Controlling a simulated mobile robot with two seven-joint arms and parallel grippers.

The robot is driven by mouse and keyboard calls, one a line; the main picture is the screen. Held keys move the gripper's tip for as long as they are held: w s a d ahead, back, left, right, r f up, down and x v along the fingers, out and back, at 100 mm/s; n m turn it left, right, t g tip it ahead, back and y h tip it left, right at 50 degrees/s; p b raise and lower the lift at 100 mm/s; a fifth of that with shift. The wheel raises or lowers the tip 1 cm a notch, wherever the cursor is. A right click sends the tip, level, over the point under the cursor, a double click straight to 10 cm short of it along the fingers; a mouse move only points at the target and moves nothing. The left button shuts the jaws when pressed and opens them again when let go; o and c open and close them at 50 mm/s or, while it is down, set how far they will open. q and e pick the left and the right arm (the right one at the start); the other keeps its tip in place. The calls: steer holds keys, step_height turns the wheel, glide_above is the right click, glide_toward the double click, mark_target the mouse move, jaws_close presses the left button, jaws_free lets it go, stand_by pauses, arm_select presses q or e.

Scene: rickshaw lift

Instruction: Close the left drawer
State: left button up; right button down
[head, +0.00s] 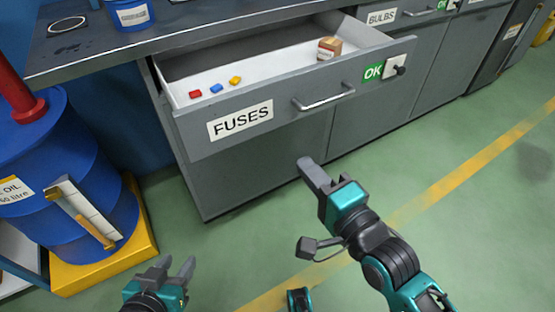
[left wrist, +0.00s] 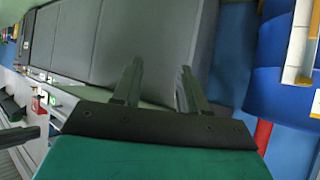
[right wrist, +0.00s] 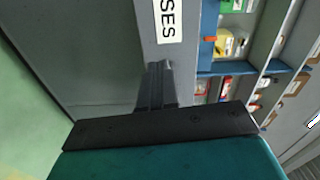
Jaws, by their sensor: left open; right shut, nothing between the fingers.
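The left drawer (head: 290,112), labelled FUSES, is pulled open from the grey cabinet. Its front has a bar handle (head: 324,99) and a green OK sign beside a small black knob. My left gripper (head: 178,268) is open and empty, low over the floor at the left.
A blue oil drum (head: 70,170) stands on a yellow base at the left of the cabinet. The worktop (head: 180,30) above the drawer holds a blue tub (head: 130,14). A BULBS drawer (head: 383,17) is to the right. Green floor in front is clear.

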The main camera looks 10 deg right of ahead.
steer(key=m+b, duration=0.1)
steer(key=b, duration=0.2)
glide_toward(261, 117)
steer(key=x, duration=0.5)
steer(key=shift+w+f, duration=0.15)
steer(key=shift+w, duration=0.1)
steer(key=shift+w+a, duration=0.15)
steer(key=shift+w, duration=0.35)
arm_select(q)
steer(key=shift+w+d+f, duration=0.1)
steer(key=shift+d+f, duration=0.1)
steer(key=shift+f, duration=0.3)
steer(key=shift+d+f, duration=0.2)
steer(key=shift+f, duration=0.3)
arm_select(e)
steer(key=shift+w, duration=0.1)
steer(key=shift+a, duration=0.1)
